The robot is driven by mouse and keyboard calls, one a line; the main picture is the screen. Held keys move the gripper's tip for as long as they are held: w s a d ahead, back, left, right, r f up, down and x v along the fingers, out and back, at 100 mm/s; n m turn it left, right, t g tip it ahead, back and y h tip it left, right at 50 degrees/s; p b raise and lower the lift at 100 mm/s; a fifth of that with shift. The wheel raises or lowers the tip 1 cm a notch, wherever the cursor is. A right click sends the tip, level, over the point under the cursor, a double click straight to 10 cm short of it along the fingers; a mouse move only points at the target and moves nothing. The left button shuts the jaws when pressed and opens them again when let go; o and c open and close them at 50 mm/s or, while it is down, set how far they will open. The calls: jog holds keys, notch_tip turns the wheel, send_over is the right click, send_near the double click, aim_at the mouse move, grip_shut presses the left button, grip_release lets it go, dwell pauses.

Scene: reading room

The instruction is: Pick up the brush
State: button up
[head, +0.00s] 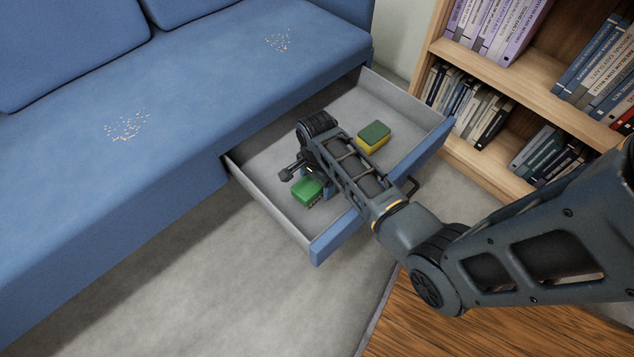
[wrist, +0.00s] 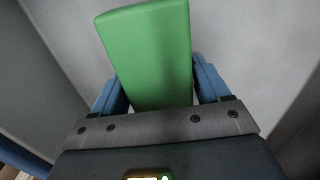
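The brush (head: 307,191) is a green block with darker bristles under it. It is in the open drawer, near the drawer's left front corner in the head view. In the wrist view the green brush (wrist: 150,50) lies between the blue fingers of my gripper (wrist: 162,85) and reaches out beyond them. The fingers are apart, one on each side, with little or no visible gap. I cannot tell whether they press on it. In the head view my gripper (head: 303,174) is low in the drawer at the brush, partly hidden by my arm.
The drawer (head: 256,190) is pulled out under the blue sofa (head: 190,80). A yellow and green sponge (head: 373,137) lies in it, right of my arm. Crumbs (head: 127,125) are on the seat. A bookshelf (head: 520,70) stands at the right, close to the drawer.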

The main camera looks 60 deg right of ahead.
jog(key=c, duration=0.8)
notch_tip(320, 180, up, 5)
jog(key=p, duration=0.3)
jog(key=s+d+r+p, duration=0.4)
jog(key=s+d+r, duration=0.2)
jog(key=d, duration=0.3)
jog(key=shift+s, duration=0.75)
